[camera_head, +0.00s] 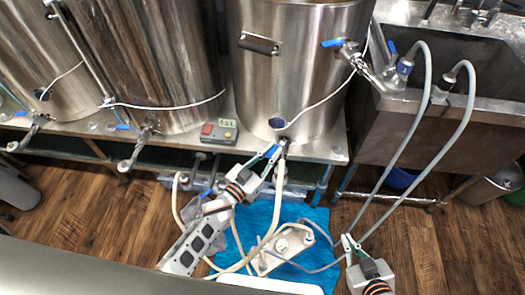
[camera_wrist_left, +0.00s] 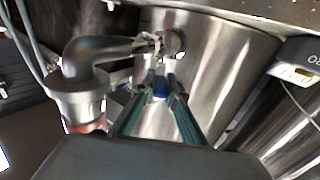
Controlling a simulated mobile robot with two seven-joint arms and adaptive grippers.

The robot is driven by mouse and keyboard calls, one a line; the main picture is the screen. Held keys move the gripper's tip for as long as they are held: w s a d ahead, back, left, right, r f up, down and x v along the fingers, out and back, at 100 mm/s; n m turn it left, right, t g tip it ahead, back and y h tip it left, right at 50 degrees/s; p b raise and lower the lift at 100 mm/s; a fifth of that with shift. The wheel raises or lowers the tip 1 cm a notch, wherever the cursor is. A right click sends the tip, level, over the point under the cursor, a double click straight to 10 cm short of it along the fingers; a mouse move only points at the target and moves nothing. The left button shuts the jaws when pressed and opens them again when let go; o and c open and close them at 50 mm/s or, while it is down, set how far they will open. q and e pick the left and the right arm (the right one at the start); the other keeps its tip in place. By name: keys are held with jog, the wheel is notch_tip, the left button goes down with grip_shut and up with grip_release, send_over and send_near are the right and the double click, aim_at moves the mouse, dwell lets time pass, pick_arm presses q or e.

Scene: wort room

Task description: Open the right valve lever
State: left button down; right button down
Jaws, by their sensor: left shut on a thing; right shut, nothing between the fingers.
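The right steel kettle (camera_head: 290,85) stands on the bench, with a valve (camera_head: 284,140) low on its front. My left gripper (camera_head: 274,153) reaches up to this valve from below and is shut on its blue lever. The fingers partly hide the lever. My right gripper (camera_head: 348,243) is shut and empty, low at the right, apart from the valve.
Another blue-handled valve (camera_head: 335,44) is higher on the kettle. A small controller (camera_head: 218,132) stands left of the valve. A sink (camera_head: 450,75) with looping grey hoses (camera_head: 425,90) is at right. A pump (camera_head: 285,245) and hoses lie on a blue towel (camera_head: 262,215) below.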

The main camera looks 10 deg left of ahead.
pick_arm(q)
jog(key=shift+d, duration=0.1)
dwell(0.4)
jog(key=c, duration=2)
grip_release()
jog(key=shift+c, duration=0.2)
jog(key=v, duration=1.2)
jog(key=shift+d, duration=0.1)
